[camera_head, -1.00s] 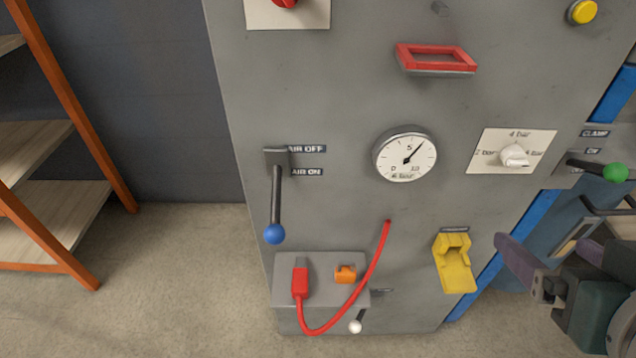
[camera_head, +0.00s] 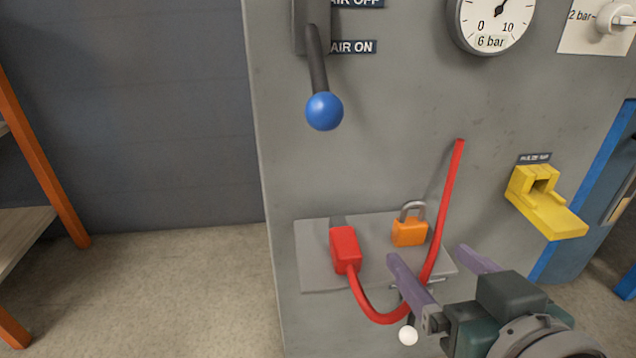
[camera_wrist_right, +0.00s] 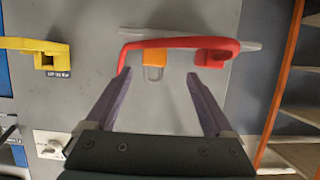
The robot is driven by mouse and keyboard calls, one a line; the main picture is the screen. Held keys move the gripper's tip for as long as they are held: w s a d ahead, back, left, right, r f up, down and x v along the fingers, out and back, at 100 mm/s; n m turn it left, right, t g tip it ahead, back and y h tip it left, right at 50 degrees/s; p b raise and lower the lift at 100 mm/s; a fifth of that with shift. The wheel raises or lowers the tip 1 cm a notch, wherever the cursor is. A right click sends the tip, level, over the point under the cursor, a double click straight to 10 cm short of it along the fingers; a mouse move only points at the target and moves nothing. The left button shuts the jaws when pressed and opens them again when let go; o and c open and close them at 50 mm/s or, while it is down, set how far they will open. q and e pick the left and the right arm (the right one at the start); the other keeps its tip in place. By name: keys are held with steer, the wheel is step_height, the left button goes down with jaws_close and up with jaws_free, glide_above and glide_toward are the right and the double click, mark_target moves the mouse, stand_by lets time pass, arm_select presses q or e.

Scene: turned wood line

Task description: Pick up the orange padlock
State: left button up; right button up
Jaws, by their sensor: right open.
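The orange padlock (camera_head: 410,231) with a grey shackle stands upright on a small grey shelf (camera_head: 315,272) on the machine's front. It also shows in the right wrist view (camera_wrist_right: 154,57), beyond the fingers and between them, partly covered by a red hose. My right gripper (camera_head: 433,262) is open and empty, in front of and just below right of the padlock in the head view. It also shows in the right wrist view (camera_wrist_right: 158,78), its two purple fingers apart and not touching the padlock. My left gripper is not in view.
A red plug (camera_head: 345,249) sits left of the padlock. Its red hose (camera_head: 447,205) loops close to my right fingers. A blue-knobbed lever (camera_head: 323,111) hangs above, and a yellow holder (camera_head: 545,205) juts out at right. A white-knobbed lever (camera_head: 408,335) is below the shelf.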

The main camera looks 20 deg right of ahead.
mark_target(414, 230)
steer(key=x, duration=0.2)
steer(key=b+x, duration=0.1)
steer(key=x, duration=0.2)
steer(key=d+x, duration=0.1)
steer(key=x, duration=0.2)
steer(key=shift+r, duration=0.35)
steer(key=shift+s, duration=0.15)
steer(key=shift+c, duration=0.5)
jaws_close()
